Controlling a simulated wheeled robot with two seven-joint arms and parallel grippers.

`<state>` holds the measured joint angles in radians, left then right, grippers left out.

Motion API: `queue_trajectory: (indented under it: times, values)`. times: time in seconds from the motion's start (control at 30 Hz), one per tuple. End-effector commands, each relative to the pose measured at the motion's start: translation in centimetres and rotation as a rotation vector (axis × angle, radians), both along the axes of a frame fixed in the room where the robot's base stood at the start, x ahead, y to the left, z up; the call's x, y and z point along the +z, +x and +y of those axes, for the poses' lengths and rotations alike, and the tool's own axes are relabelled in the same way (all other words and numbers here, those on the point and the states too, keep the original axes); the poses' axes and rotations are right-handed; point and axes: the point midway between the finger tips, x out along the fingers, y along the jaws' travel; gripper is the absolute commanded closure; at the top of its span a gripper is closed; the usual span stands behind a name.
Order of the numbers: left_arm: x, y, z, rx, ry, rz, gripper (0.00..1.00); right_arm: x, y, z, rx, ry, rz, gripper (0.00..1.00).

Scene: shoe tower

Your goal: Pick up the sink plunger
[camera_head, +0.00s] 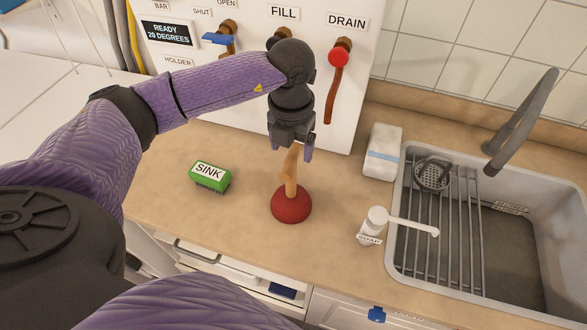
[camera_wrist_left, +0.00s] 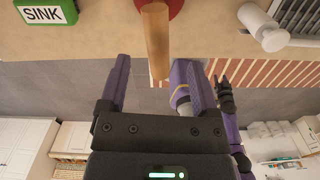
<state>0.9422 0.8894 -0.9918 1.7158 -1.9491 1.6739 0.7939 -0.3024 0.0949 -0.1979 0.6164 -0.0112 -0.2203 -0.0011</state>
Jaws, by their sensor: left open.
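The sink plunger stands upright on the tan counter, with a red rubber cup (camera_head: 291,205) and a wooden handle (camera_head: 290,168). My left gripper (camera_head: 291,150) is open just above it, pointing down, at the top of the handle. In the left wrist view the handle (camera_wrist_left: 156,40) reaches between the two open fingers (camera_wrist_left: 159,62), with a gap on each side. The red cup is mostly cut off at the top edge there. My right arm seems to show small in the left wrist view, with a dark end (camera_wrist_left: 224,92) too small to read.
A green brush labelled SINK (camera_head: 210,176) lies left of the plunger. A white pump bottle (camera_head: 372,226), a white wrapped block (camera_head: 382,152) and the sink basin (camera_head: 392,245) with a rack are to the right. The panel with levers (camera_head: 337,85) stands close behind my gripper.

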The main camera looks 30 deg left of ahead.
Motion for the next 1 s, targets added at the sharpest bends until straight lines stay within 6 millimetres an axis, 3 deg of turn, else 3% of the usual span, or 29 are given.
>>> queue_trajectory:
  times: [0.23, 0.5, 0.9, 1.0]
  values:
    - [-4.7, -0.1, 0.3, 0.0, -0.002, 0.003, 0.2, 0.0, -0.1, 0.4, -0.003, 0.007, 0.002, 0.47]
    - [-5.4, -0.1, 0.3, -0.001, -0.001, 0.0, 0.2, 0.0, 0.0, 0.8, -0.005, 0.014, 0.0, 0.47]
    - [-5.4, -0.1, 0.3, 0.0, -0.001, 0.0, 1.0, 0.1, 0.2, 0.4, -0.002, 0.006, -0.004, 0.47]
    - [-5.4, -0.1, 0.3, 0.0, -0.001, 0.0, 1.0, 0.1, 0.2, 0.1, -0.001, 0.001, -0.004, 0.47]
